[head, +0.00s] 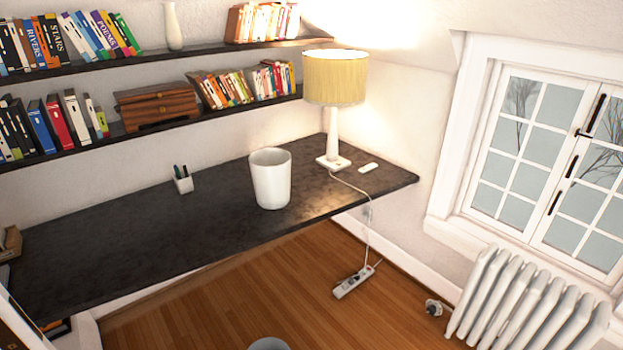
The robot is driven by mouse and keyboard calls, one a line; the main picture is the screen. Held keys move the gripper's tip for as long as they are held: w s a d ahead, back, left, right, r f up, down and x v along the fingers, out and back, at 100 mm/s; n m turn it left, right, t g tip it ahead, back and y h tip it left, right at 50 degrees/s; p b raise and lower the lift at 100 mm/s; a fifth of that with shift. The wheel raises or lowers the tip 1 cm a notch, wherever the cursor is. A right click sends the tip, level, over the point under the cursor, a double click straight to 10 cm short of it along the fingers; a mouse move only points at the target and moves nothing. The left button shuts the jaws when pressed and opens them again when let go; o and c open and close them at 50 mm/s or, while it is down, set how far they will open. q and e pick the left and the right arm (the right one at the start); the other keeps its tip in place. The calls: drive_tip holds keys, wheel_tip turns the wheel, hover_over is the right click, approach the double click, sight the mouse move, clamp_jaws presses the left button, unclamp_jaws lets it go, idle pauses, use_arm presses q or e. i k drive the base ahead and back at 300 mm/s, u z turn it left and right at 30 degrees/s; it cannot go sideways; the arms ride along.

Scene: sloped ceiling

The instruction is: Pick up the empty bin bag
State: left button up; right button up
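I cannot make out a bin bag anywhere in the head view. A white, open-topped bin (270,180) stands upright on the dark desk (130,235), near its right part. Its inside is mostly hidden, so I cannot tell whether a bag is in it. Neither of my grippers is in view.
A lit yellow lamp (335,80), a small white item (369,168) and a pen holder (183,180) stand on the desk. Wall shelves (150,133) hold books. A power strip (353,282) lies on the floor. A radiator (520,305) stands at right. The desk's left half is mostly clear.

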sight(270, 169)
drive_tip(key=z, duration=0.75)
drive_tip(key=i, duration=2.25)
drive_tip(key=u, duration=0.95)
drive_tip(key=i, duration=0.8)
drive_tip(key=u, duration=0.95)
